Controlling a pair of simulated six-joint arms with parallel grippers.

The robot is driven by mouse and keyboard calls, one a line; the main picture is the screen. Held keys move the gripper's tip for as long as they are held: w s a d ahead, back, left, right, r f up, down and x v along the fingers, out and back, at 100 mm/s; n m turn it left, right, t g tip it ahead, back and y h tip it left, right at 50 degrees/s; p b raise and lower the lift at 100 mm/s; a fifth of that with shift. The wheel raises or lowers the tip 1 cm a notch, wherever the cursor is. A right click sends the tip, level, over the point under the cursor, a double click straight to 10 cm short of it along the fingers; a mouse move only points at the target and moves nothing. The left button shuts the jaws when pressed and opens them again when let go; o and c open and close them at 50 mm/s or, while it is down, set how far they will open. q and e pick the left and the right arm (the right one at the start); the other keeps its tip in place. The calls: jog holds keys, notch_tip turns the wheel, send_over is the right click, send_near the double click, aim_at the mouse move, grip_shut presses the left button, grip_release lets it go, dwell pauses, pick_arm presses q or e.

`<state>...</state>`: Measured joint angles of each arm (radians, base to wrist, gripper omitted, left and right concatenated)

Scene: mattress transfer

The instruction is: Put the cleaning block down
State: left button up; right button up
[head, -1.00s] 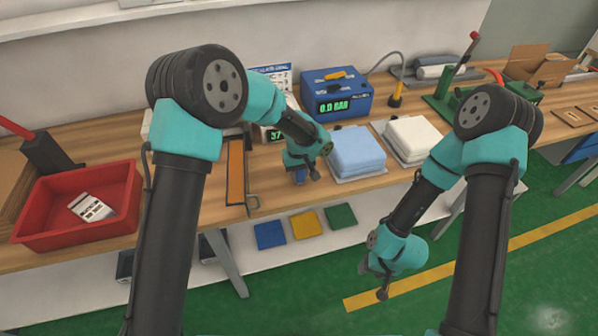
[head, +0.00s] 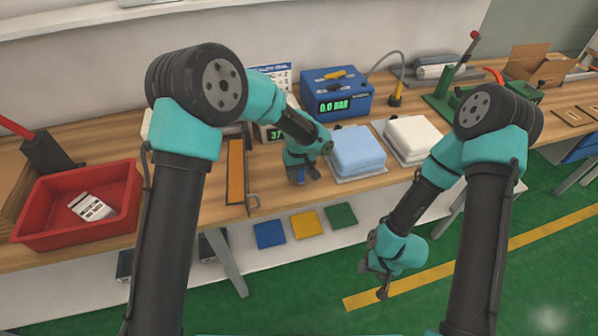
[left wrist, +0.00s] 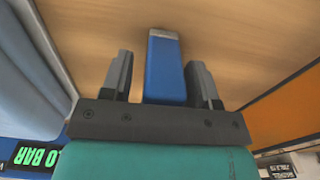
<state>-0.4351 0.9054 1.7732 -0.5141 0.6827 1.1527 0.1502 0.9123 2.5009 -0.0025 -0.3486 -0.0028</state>
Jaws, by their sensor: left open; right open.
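The blue cleaning block (left wrist: 165,72) with a grey end stands between the two fingers of my left gripper (left wrist: 163,88) in the left wrist view. A gap shows on each side of it, so the fingers are open and do not clasp it. In the head view, the block (head: 298,176) shows small under my left gripper (head: 304,175), by the front of the wooden bench (head: 275,192); its base is hard to see there. My right gripper (head: 375,280) hangs open and empty over the green floor in front of the bench.
A light-blue folded stack (head: 357,152) is just right of the left gripper, with a white stack (head: 413,138) beyond. An orange strip (head: 236,172) lies to the left. A blue gauge box (head: 337,93) is behind. A red bin (head: 80,235) is far left.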

pick_arm(q)
notch_tip(320, 180, up, 12)
dwell(0.5)
dwell(0.5)
